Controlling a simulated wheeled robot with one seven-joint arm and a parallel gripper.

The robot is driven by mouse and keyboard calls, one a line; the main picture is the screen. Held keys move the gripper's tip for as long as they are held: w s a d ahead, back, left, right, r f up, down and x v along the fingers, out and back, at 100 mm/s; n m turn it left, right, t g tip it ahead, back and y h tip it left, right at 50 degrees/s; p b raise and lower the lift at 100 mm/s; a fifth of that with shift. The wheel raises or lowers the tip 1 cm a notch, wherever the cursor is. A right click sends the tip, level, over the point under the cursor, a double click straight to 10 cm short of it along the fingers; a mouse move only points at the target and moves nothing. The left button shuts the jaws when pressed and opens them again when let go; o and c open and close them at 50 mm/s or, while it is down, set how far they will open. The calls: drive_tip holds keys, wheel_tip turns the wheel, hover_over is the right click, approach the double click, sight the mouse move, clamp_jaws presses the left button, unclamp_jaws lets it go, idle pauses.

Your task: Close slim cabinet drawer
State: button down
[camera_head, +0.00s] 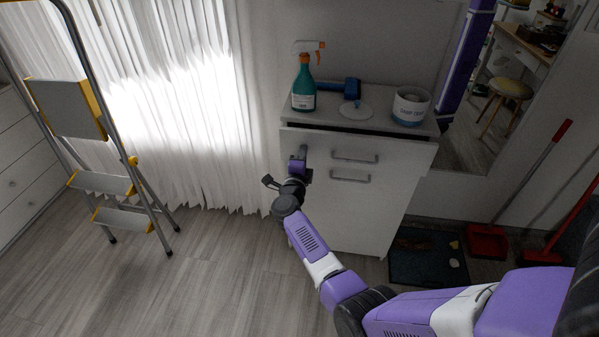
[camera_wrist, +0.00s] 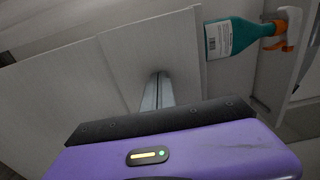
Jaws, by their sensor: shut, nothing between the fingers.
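The slim white cabinet (camera_head: 345,215) stands against the wall, with a lower door front under a top drawer. The drawer (camera_head: 405,155) is partly open; its front juts out past the cabinet body and carries a grey bar handle (camera_head: 354,158). My gripper (camera_head: 303,151) is shut and empty, at the left part of the drawer front, left of the handle. In the wrist view my gripper's fingers (camera_wrist: 158,88) point at the pale drawer front (camera_wrist: 150,45). I cannot tell whether the tips touch it.
On the cabinet top stand a green spray bottle (camera_head: 304,88), a blue brush (camera_head: 352,88), a white dish (camera_head: 356,110) and a white tub (camera_head: 410,106). A stepladder (camera_head: 100,185) stands left. A dark mat (camera_head: 428,262) and red dustpan (camera_head: 487,242) lie right.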

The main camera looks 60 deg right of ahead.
sight(306, 143)
drive_tip(key=b+x, duration=0.1)
drive_tip(key=x, duration=0.3)
drive_tip(key=shift+w+d+f+b, duration=0.1)
drive_tip(key=shift+d+b, duration=0.05)
drive_tip(key=shift+b, duration=0.25)
drive_tip(key=shift+d+r, duration=0.2)
drive_tip(key=shift+r, duration=0.1)
